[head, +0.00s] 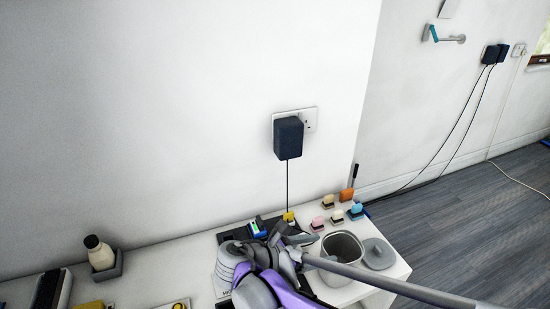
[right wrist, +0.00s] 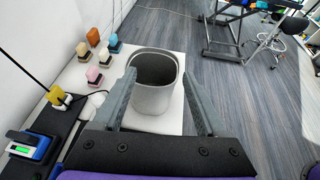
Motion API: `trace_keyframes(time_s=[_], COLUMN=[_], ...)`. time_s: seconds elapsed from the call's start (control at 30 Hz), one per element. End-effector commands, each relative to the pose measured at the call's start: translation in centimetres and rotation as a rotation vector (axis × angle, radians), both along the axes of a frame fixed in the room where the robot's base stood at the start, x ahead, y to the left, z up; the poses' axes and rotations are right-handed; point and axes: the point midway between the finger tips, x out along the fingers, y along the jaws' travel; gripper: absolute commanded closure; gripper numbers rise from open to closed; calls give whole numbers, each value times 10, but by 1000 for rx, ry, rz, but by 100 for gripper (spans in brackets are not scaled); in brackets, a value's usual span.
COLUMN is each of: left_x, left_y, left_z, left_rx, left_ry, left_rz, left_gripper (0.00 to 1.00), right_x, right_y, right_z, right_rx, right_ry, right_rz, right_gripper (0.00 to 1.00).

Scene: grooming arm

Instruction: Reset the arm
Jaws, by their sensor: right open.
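My right gripper (head: 304,250) is low in the head view, above the white counter, with my grey and purple arm behind it. In the right wrist view the two grey fingers of the gripper (right wrist: 159,75) stand wide apart with nothing held between them. A grey open bin (right wrist: 152,98) shows beyond and between the fingers, and I cannot tell that they touch it. In the head view the bin (head: 343,244) stands just right of the gripper. A long pale grey bar (head: 400,286) crosses in front of the bin. My left gripper is not in view.
A round grey lid (head: 379,254) lies beside the bin. Several small coloured blocks stand behind it, including an orange one (head: 347,195). A dark plug (head: 288,138) hangs its cable down the wall. A bottle (head: 99,252) stands at left. Open floor (head: 475,215) lies right.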

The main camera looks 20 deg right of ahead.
Motion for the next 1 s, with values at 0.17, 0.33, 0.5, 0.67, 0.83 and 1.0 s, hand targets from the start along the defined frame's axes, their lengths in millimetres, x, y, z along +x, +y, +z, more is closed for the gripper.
trace_keyframes(time_s=[0.17,0.33,0.5,0.67,0.83,1.0], left_x=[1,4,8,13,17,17], left_y=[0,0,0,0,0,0], left_z=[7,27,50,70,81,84], left_rx=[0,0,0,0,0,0], left_ry=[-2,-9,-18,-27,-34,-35], left_rz=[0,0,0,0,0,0], left_gripper=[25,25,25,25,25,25], right_x=[-12,-52,-97,-122,-131,-133], right_y=[-9,-20,-5,23,43,49], right_z=[-2,-17,-32,-34,-29,-28], right_rx=[93,425,832,1150,1351,1413], right_ry=[-64,-309,-640,-924,-1109,-1166], right_rz=[-32,-201,-527,-898,-1197,-1308], right_gripper=[26,26,26,26,26,26])
